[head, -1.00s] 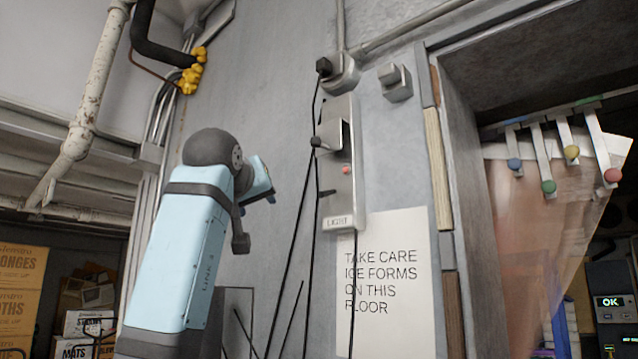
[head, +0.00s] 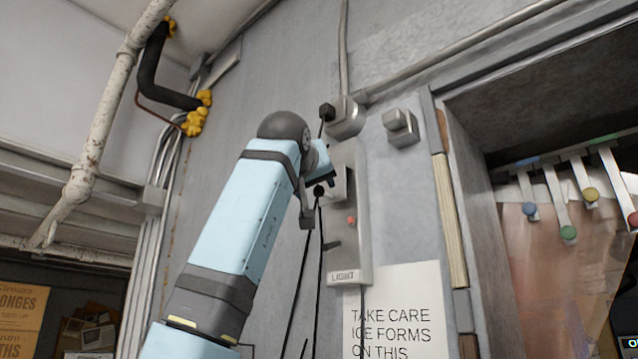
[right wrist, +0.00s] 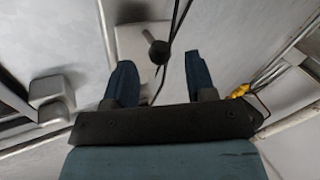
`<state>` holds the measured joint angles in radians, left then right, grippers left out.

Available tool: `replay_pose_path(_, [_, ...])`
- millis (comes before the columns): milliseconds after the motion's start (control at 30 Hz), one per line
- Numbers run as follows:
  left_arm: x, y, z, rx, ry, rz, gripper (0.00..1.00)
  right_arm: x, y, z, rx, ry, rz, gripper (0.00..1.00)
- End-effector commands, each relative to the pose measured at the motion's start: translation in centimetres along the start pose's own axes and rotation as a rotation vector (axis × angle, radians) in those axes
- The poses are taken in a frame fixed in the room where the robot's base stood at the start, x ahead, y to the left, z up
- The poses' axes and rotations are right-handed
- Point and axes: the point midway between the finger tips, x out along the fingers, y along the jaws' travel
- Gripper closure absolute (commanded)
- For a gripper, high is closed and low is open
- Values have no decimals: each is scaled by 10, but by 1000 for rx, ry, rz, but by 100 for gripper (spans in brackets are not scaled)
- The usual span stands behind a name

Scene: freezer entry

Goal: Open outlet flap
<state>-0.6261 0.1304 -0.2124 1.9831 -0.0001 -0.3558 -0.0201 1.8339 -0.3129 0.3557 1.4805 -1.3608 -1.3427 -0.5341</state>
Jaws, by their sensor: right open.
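The grey outlet flap (head: 343,183) sticks out from the metal switch panel (head: 350,235) marked LIGHT. In the right wrist view the gripper (right wrist: 158,78) has two blue fingers spread apart with nothing held. The round black plug (right wrist: 158,50) and its cable show just ahead, between the fingertips' lines. My left gripper is out of view.
A grey box (head: 400,127) is on the wall to the right, above a warning sign (head: 400,320). Pipes (head: 100,120) run at left. A doorway with strip curtain (head: 560,240) is at right.

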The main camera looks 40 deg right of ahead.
Motion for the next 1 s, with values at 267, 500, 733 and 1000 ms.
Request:
replay_pose_path(267, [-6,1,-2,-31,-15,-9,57,35,0,-1,0,0,-1,49])
replay_pose_path(500, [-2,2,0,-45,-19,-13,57,39,0,0,0,1,0,49])
replay_pose_path(733, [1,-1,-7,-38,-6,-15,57,39,0,0,0,1,0,75])
replay_pose_path(1000, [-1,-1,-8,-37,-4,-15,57,39,-1,0,0,1,-1,100])
